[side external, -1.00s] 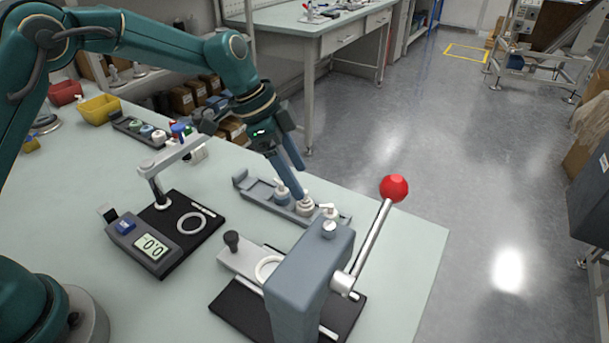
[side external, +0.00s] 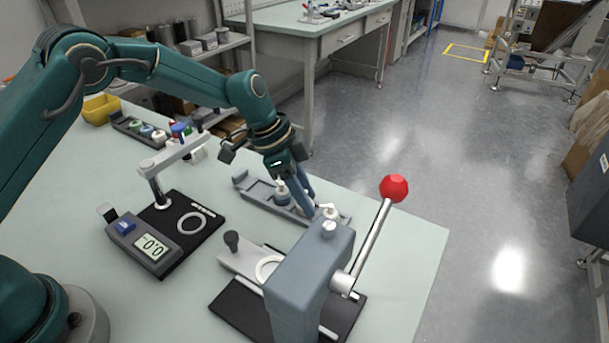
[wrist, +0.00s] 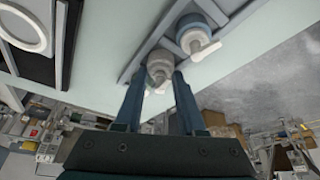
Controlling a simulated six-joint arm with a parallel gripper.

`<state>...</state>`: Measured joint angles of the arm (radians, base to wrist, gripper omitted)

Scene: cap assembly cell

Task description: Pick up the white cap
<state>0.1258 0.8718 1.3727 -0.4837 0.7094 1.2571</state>
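The white cap (wrist: 159,66), a pump head with a spout, is in the wrist view between the tips of my gripper (wrist: 160,76). Both fingers meet its sides, and it is still at the grey tray (wrist: 133,66). In the side view my gripper (side external: 305,205) reaches down into the tray (side external: 252,195), its fingers close together, hiding most of this cap. A cap with a blue-grey collar (side external: 282,194) stands beside it in the tray and also shows in the wrist view (wrist: 196,38).
A grey press with a red-knobbed lever (side external: 394,188) stands close in front of the tray. A second tray of caps (side external: 140,129) lies farther back.

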